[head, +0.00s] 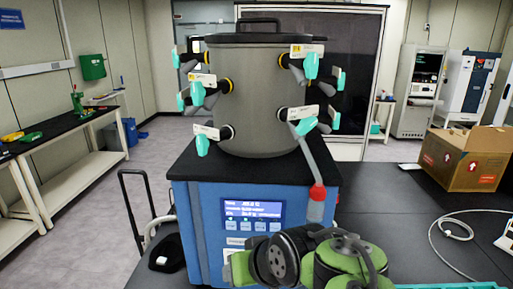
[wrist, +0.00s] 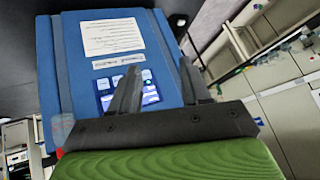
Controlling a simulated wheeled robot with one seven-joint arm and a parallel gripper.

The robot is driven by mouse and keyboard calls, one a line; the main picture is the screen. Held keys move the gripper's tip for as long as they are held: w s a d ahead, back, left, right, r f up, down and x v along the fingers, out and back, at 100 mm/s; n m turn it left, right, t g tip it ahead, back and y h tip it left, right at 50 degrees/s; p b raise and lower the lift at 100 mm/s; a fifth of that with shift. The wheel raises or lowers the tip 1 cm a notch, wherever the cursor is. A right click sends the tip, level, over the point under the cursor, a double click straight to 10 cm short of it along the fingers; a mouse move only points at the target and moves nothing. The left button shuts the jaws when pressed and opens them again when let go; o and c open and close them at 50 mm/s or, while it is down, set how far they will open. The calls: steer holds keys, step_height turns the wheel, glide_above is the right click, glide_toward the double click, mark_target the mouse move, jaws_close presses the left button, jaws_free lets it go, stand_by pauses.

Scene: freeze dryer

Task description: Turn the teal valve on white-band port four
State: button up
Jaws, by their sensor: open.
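The grey chamber (head: 255,100) carries several side ports with teal valves. The two lower front ports have white-looking bands: a teal valve (head: 202,145) hangs at the lower left, and another teal valve (head: 304,127) sits at the lower right. Upper front ports have yellow bands, with teal valves at left (head: 197,93) and right (head: 311,65). Label numbers are too small to read, so I cannot tell which is port four. My gripper (wrist: 158,66) is open and empty in the wrist view, before the blue cabinet, away from the valves. My arm hides its fingers in the head view.
A glass tube with a red part (head: 317,192) hangs below the lower right port. The blue cabinet (head: 205,235) has a display (head: 252,209). A cardboard box (head: 463,158) and white cable (head: 437,240) lie on the black bench right. A trolley handle (head: 133,205) stands left.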

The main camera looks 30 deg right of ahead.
steer(key=w+d+r+m+t+p, duration=0.1)
steer(key=w+d+r+m+t, duration=0.1)
steer(key=w+d+r, duration=0.15)
steer(key=m+t+h+p, duration=0.3)
steer(key=m+t+p, duration=0.1)
steer(key=m+t, duration=0.4)
glide_toward(310, 126)
steer(key=w+p, duration=0.1)
steer(key=w, duration=0.2)
steer(key=w+p, duration=0.1)
steer(key=w, duration=0.2)
steer(key=w+d+p, duration=0.1)
steer(key=w+p, duration=0.1)
steer(key=w, duration=0.1)
steer(key=shift+s, duration=0.1)
steer(key=shift+f, duration=0.1)
jaws_close()
